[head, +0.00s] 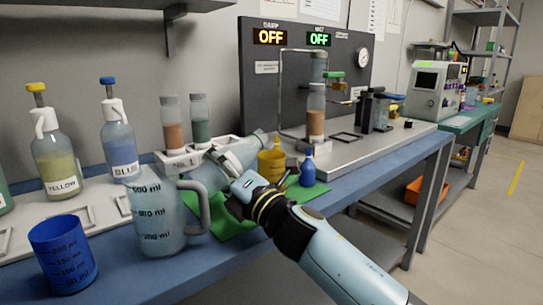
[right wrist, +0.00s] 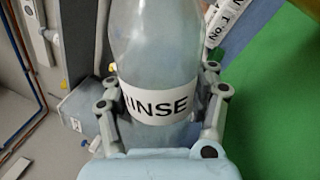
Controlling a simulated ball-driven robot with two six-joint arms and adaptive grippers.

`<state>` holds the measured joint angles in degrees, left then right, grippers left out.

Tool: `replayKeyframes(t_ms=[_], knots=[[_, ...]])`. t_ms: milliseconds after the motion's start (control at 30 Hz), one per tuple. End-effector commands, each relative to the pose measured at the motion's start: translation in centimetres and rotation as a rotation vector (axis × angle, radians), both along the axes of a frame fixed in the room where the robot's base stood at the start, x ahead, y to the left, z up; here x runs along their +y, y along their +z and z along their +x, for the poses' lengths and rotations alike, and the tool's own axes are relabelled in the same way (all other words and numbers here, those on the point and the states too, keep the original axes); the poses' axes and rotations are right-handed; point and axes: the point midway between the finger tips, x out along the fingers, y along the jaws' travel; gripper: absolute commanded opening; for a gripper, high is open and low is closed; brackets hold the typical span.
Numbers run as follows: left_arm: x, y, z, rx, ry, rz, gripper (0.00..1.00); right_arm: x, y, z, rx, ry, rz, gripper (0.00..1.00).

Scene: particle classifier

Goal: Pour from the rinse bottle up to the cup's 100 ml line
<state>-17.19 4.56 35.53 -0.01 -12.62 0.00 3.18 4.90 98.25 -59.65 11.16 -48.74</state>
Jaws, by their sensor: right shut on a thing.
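My right gripper (head: 238,180) is shut on the rinse bottle (head: 240,152), a pale translucent bottle held strongly tilted above the bench. In the right wrist view the bottle (right wrist: 165,60) sits between the fingers, its label reading "INSE" with the first letter covered. Its mouth is not clear. A blue cup (head: 63,262) with ml marks stands upright at the front left, well apart from the bottle. A yellow cup (head: 272,166) stands just behind my right gripper. The liquid level in either cup cannot be seen. My left gripper is out of view.
A large clear jug (head: 160,225) with ml marks stands between the blue cup and the rinse bottle. Yellow (head: 55,155) and blue (head: 120,140) labelled bottles stand behind. A small blue bottle (head: 307,170) stands on the green mat (head: 235,226). Apparatus (head: 335,125) fills the back right.

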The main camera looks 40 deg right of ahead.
Motion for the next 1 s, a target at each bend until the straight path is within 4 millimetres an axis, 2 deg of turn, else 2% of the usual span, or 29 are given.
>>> replayKeyframes(t_ms=[1000], knots=[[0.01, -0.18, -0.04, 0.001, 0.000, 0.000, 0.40, 0.22, 0.23, -0.01, 0.006, 0.000, 0.087, 0.00]])
